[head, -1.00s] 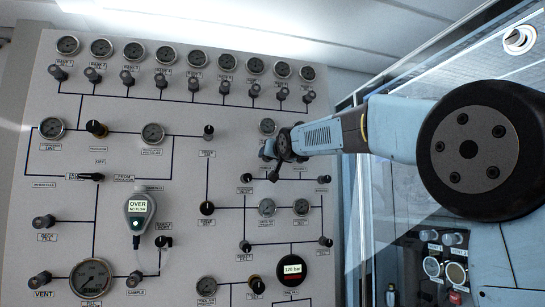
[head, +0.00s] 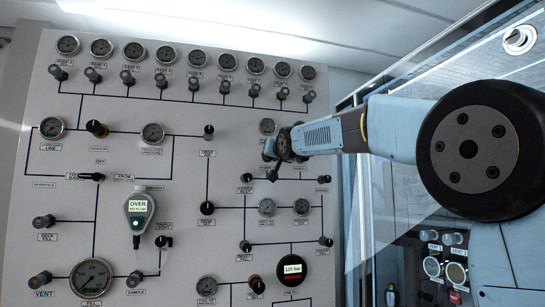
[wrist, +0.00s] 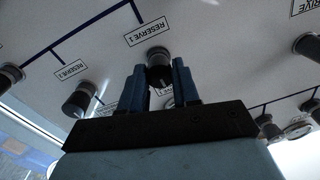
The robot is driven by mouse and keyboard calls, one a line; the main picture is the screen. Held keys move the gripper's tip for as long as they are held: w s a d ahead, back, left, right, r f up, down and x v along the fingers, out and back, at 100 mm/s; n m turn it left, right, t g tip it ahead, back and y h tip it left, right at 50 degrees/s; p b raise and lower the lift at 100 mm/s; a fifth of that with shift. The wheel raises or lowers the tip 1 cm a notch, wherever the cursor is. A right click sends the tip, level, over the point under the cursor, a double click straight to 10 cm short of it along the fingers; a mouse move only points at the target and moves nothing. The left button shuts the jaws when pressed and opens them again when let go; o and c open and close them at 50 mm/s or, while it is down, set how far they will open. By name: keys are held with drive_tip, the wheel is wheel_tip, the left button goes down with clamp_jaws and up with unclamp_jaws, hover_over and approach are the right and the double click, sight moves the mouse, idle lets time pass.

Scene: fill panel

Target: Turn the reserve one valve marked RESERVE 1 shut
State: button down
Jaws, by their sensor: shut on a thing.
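The lower part of the knob is hidden between the fingers. In the head view my gripper (head: 271,160) is at the panel right of centre, and it hides the valve there. I cannot tell the knob's turn angle.
The RESERVE 2 valve (wrist: 78,100) stands left of my gripper in the wrist view, near the finger. Other knobs (wrist: 268,127) stand to the right. In the head view, gauges (head: 267,207) sit below my gripper, and a glass-fronted cabinet (head: 430,235) stands right of the panel.

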drive_tip(key=shift+m, duration=0.3)
drive_tip(key=c, duration=0.8)
unclamp_jaws()
drive_tip(key=v, duration=1.3)
drive_tip(key=shift+s+d+f, duration=0.1)
drive_tip(key=shift+s+d, duration=0.05)
drive_tip(key=shift+s, duration=0.2)
drive_tip(key=s+d+f+g+h, duration=0.25)
drive_tip(key=s+d+f, duration=0.25)
drive_tip(key=d+f, duration=0.5)
drive_tip(key=s+d+f+g+h, duration=0.1)
drive_tip(key=s+d+f+g, duration=0.2)
drive_tip(key=s+f, duration=0.5)
drive_tip(key=s+d+f+g+h, duration=0.1)
drive_tip(key=s+d+f+g, duration=0.2)
drive_tip(key=s+f, duration=0.6)
drive_tip(key=s+d+f+g+h, duration=0.1)
drive_tip(key=s+d+f+g, duration=0.2)
drive_tip(key=s+f, duration=0.6)
drive_tip(key=shift+d+f+m, duration=0.15)
drive_tip(key=shift+f, duration=1.2)
drive_tip(key=shift+d+f+m, duration=0.15)
drive_tip(key=shift+f, duration=1.2)
